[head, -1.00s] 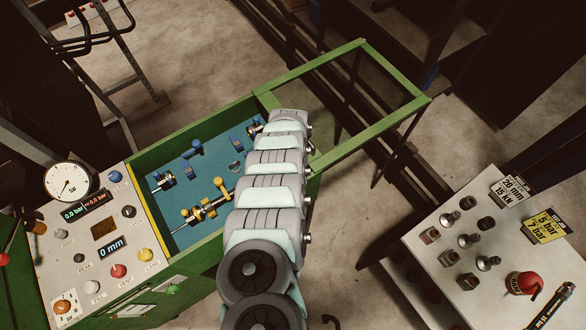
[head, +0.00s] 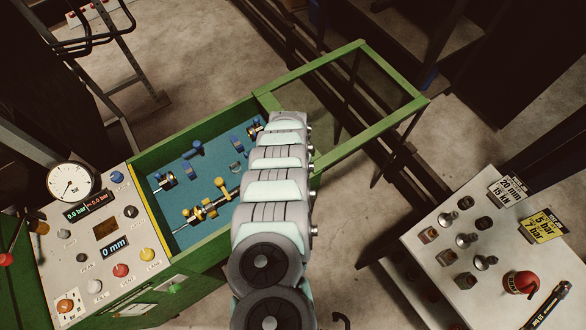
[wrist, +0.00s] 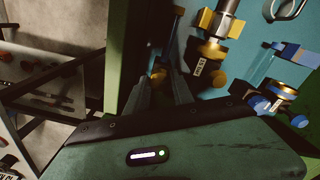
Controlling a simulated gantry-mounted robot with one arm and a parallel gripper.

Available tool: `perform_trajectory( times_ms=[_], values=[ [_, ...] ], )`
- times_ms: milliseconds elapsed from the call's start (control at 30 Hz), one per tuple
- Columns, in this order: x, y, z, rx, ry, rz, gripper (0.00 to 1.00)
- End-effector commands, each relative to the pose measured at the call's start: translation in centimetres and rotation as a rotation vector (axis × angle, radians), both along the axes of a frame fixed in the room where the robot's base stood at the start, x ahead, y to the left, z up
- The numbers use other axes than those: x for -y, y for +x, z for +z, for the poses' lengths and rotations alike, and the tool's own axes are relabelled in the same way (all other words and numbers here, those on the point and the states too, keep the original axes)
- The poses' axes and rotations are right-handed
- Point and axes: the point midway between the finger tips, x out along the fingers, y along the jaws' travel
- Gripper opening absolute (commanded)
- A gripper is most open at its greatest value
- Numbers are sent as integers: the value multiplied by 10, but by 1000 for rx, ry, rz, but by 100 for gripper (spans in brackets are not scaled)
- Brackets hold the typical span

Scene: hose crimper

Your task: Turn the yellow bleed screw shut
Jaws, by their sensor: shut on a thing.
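The yellow bleed screw (wrist: 158,77) shows in the wrist view as a small orange-yellow knob in shadow, close to the green wall of the tray. My gripper (wrist: 158,88) comes at it with one finger on each side and is shut on it. The fingers partly cover the screw, so how far it is turned cannot be seen. In the head view my arm hides the gripper and the screw.
The green-framed tray (head: 205,262) has a blue floor with yellow-clamped (head: 208,208) and blue-clamped fittings. The control panel (head: 72,245) with a pressure gauge (head: 70,182) stands at left. A white table (head: 420,275) with fittings and a red item (head: 520,283) is at right.

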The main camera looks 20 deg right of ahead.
Motion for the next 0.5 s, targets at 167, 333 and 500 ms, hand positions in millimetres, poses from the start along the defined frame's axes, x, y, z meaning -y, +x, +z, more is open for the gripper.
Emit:
perform_trajectory(
  times_ms=[167, 333, 500],
  values=[
    [1, 0, 1, 1, -1, 168, 0],
    [1, -2, 1, -1, 0, 328, 0],
    [1, -2, 1, -3, 2, 489, 0]
  ],
)
